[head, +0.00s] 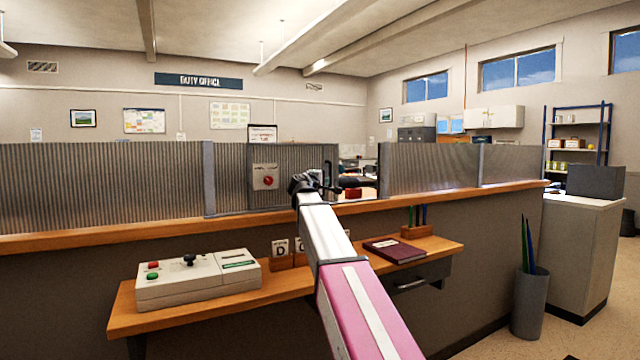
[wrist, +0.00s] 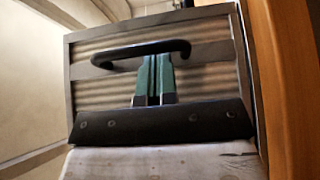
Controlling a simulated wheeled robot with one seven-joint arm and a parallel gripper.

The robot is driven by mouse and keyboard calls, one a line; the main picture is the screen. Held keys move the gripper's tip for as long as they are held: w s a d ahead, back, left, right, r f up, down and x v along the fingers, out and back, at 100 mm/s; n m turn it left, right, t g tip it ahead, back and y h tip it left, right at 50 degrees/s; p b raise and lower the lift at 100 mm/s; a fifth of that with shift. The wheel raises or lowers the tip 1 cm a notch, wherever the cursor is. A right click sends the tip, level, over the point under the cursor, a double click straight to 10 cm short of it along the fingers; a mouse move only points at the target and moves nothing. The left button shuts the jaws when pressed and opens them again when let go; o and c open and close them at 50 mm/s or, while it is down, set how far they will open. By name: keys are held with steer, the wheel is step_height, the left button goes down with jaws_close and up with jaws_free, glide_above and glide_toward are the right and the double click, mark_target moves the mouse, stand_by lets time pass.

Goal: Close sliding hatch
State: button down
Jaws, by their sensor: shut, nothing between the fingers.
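The sliding hatch (head: 290,162) is a ribbed, grey-framed panel in the counter screen. An open gap lies to its right in the head view. Its black bar handle (head: 327,172) stands near the panel's right edge. In the wrist view the hatch panel (wrist: 95,88) fills the middle and the handle (wrist: 112,54) crosses its upper part. My gripper (wrist: 156,58) is shut and empty, with its green fingertips close at the handle bar. I cannot tell whether they touch it. In the head view my dark wrist hides part of the gap and the gripper's fingers.
A wooden counter ledge (head: 110,234) runs below the screen. A lower shelf (head: 285,285) bears a control box (head: 200,279) and a maroon book (head: 394,249). Fixed ribbed panels (head: 430,167) stand right of the gap. A bin (head: 528,300) stands on the floor at right.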

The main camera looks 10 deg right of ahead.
steer(key=w+d, duration=0.3)
steer(key=d, duration=0.8)
steer(key=w+d, duration=0.4)
steer(key=d, duration=0.7)
steer(key=shift+w+d, duration=0.2)
steer(key=shift+d, duration=0.15)
steer(key=shift+r, duration=0.1)
steer(key=shift+a, duration=0.1)
